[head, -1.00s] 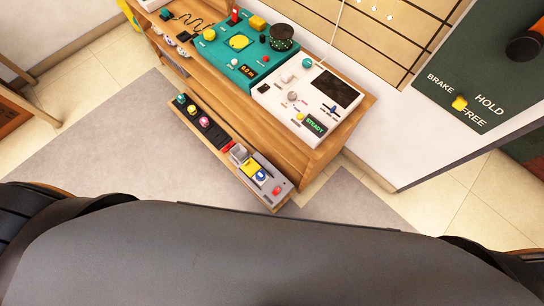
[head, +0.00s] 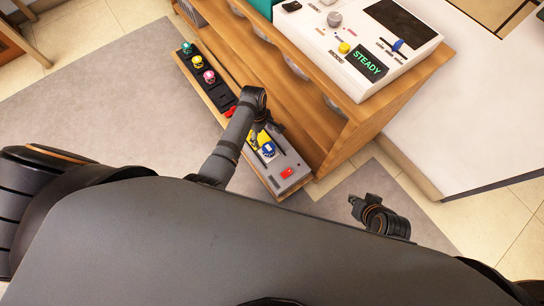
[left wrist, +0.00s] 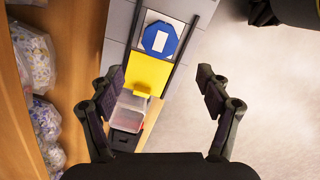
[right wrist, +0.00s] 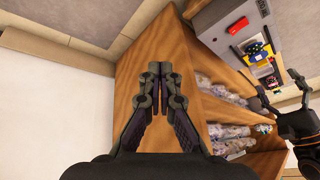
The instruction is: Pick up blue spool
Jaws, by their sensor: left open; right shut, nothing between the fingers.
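The blue spool (head: 268,149) sits on the low grey panel, beside a yellow part. In the left wrist view the blue spool (left wrist: 159,38) looks eight-sided with a white label, near the top centre. My left gripper (head: 272,124) is over the panel, just behind the spool in the head view. In its wrist view the left gripper (left wrist: 160,78) is open, its fingers apart with nothing between them, the spool beyond the fingertips. My right gripper (head: 356,203) hangs right of the shelf, shut and empty, as the right wrist view (right wrist: 153,70) shows.
The wooden shelf (head: 345,135) stands close behind the panel, carrying a white console (head: 365,40). Several coloured knobs (head: 197,62) line the ledge at left. Clear bags (left wrist: 35,60) fill the shelf. Open floor (head: 110,90) lies left.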

